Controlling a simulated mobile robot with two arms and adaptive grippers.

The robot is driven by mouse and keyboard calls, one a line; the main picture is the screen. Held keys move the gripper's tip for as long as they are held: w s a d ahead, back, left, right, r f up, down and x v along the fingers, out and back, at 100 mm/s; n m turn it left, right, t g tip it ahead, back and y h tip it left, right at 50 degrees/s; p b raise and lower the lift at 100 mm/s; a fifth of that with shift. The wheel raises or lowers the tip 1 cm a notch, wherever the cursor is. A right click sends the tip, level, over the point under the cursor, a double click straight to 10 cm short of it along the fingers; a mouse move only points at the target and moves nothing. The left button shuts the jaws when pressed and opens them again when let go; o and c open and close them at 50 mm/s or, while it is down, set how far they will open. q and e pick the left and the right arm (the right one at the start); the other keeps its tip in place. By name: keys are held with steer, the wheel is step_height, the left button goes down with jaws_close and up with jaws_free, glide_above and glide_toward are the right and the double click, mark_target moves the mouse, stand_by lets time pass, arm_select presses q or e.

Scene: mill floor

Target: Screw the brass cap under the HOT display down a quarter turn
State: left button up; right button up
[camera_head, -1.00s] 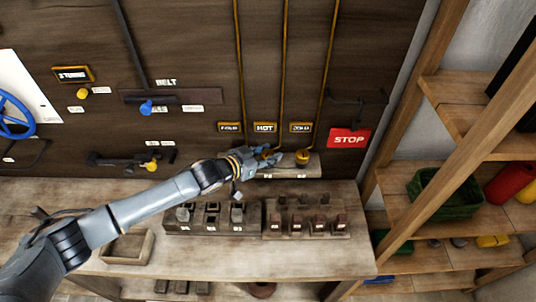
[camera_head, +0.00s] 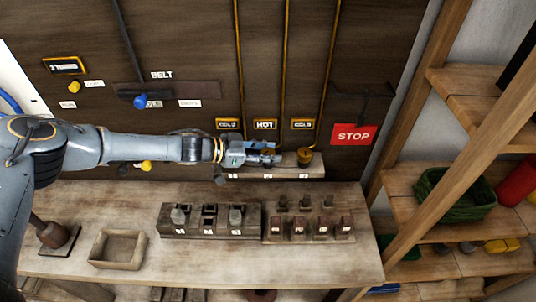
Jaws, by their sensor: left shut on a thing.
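The HOT display (camera_head: 265,124) is a small amber-framed sign on the dark wooden panel, with an amber pipe running down to it. The brass cap (camera_head: 268,152) under it sits on a pale ledge and is mostly hidden by my left gripper's fingers. My left gripper (camera_head: 266,155) comes in level from the left and is shut on this cap. A second brass cap (camera_head: 304,156) stands free on the ledge to the right, under the right display (camera_head: 302,124). The place under the left display (camera_head: 228,123) is covered by my wrist. My right gripper is out of view.
A red STOP sign (camera_head: 353,135) is right of the displays. Below, the bench (camera_head: 330,262) carries blocks with switches (camera_head: 211,220) and a shallow wooden tray (camera_head: 118,249). A wooden shelf (camera_head: 470,92) with a green basket (camera_head: 455,194) stands at the right.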

arm_select(q)
steer(key=shift+w+m+g+h+b, duration=0.1)
steer(key=shift+m+g+h+b, duration=0.45)
steer(key=shift+m+g, duration=0.6)
steer(key=shift+r+g, duration=0.1)
steer(key=shift+g, duration=0.15)
steer(key=o, duration=1.2)
steer(key=shift+y, duration=0.25)
steer(key=v, duration=1.2)
